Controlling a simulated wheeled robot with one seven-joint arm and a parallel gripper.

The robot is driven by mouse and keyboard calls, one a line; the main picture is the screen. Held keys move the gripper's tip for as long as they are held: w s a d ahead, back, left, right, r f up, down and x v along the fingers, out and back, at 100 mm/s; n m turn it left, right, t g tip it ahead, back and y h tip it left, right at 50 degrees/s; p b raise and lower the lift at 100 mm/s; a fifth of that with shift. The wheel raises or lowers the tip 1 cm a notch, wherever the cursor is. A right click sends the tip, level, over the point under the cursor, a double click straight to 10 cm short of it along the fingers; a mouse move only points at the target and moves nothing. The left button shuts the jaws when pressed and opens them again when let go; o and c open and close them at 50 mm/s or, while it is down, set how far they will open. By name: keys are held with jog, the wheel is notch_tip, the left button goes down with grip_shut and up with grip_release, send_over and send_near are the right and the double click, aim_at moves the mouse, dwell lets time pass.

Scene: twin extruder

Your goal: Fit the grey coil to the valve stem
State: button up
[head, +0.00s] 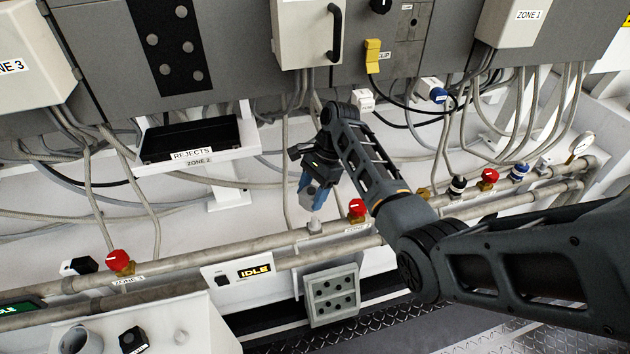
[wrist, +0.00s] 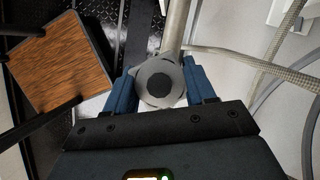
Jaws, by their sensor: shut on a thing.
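The grey coil (wrist: 160,82) is a round grey piece with a dark centre, seen end-on between the blue fingers in the wrist view. My gripper (head: 312,196) is shut on it, with a blue finger on each side; the gripper also shows in the wrist view (wrist: 161,90). In the head view the coil (head: 309,190) is small and partly hidden by the fingers. The valve stem (head: 315,225) is a short pale grey fitting on the pipe, just below the fingertips. I cannot tell whether the coil touches it. The coil hides the stem in the wrist view.
Red-capped valves stand along the pipes, one (head: 357,208) close right of the stem and one (head: 120,260) at left. A rejects tray (head: 197,157) juts out left of my gripper. Loose grey conduits hang behind. A grey block with holes (head: 332,295) sits below the pipes.

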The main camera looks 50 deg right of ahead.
jog(key=shift+s+d+r+m+t, duration=0.1)
jog(key=shift+d+r+m+t, duration=0.2)
jog(key=shift+d+m, duration=0.3)
jog(key=shift+f, duration=0.1)
jog(key=shift+a, duration=0.1)
jog(key=b, duration=0.3)
send_over(314, 218)
jog(key=shift+f, duration=2.85)
jog(key=shift+f, duration=2.45)
jog(key=o, duration=1)
jog(key=shift+c, duration=0.2)
